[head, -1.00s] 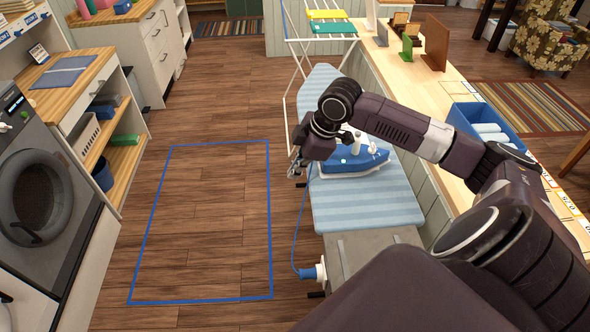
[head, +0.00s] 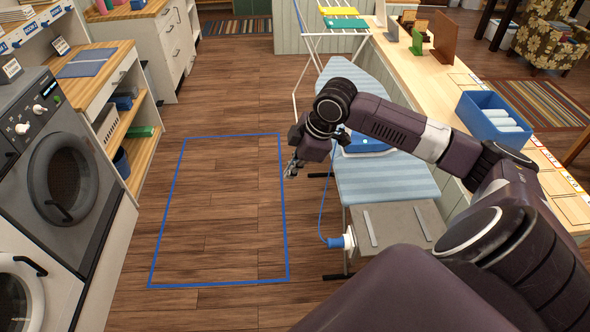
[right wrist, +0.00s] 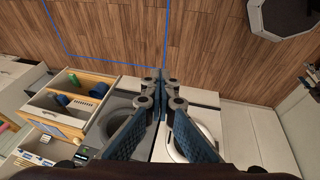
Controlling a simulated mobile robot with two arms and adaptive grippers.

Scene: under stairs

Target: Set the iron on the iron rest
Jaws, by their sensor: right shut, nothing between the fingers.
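The grey iron rest (head: 399,226), with two pale rails, is at the board's near end and looks empty. My right gripper (head: 291,168) is shut and empty, left of the board and apart from the iron, over the floor. In the right wrist view its fingertips (right wrist: 163,78) meet with nothing between them. My left gripper is not in view.
A blue-outlined rectangle (head: 284,235) marks clear floor left of the board. Washing machines (head: 62,175) and shelves line the left. A long wooden counter (head: 455,85) with a blue bin (head: 470,110) runs along the right. A drying rack (head: 322,35) stands behind the board.

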